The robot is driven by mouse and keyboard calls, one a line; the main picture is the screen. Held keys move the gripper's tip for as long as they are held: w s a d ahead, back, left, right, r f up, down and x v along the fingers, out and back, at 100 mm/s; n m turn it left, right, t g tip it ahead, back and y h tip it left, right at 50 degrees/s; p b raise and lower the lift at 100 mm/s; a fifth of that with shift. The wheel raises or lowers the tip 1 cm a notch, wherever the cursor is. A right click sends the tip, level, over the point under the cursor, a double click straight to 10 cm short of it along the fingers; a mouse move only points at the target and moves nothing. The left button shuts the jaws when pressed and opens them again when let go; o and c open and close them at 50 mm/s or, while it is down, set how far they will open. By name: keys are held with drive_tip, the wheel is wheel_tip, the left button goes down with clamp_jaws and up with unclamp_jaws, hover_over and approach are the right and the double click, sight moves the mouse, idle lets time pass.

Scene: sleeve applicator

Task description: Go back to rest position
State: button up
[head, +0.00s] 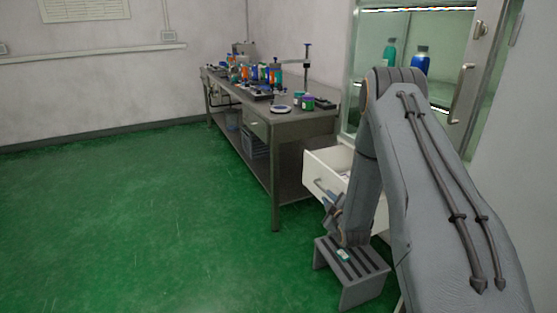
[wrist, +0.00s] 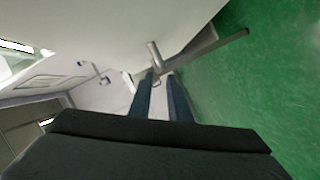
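My gripper (head: 333,203) is low at the front of the white drawer (head: 328,166), which is pulled open beneath the glass-fronted cabinet. My grey arm rises on the right of the head view and bends down to the drawer.
A grey slotted step stool (head: 351,272) stands below my gripper, with a small green-and-white item (head: 343,255) seen at its top. A workbench (head: 290,122) with several bottles and tools stands behind. The cabinet (head: 398,30) holds bottles. Green floor (head: 120,220) is clear at left.

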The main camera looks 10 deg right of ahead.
drive_tip(key=s+a+r+m+g+p, duration=0.3)
drive_tip(key=s+a+r+m+g, duration=0.3)
drive_tip(key=s+a+r, duration=0.4)
drive_tip(key=s+a+r+m+g+p, duration=0.1)
drive_tip(key=s+a+r+g, duration=0.1)
drive_tip(key=s, duration=0.8)
drive_tip(key=s+a+r+m+g+y+p, duration=0.1)
drive_tip(key=s+a+r+m+g, duration=0.1)
drive_tip(key=s+r, duration=0.4)
drive_tip(key=s+a+r+m+g+p, duration=0.1)
drive_tip(key=s+a+r+g, duration=0.2)
drive_tip(key=s, duration=1.2)
drive_tip(key=r+g, duration=0.1)
drive_tip(key=g, duration=0.1)
drive_tip(key=shift+s+a+r+m+g+y, duration=0.15)
drive_tip(key=shift+a+r+m+g+y, duration=0.1)
drive_tip(key=shift+r+m+g+y, duration=0.05)
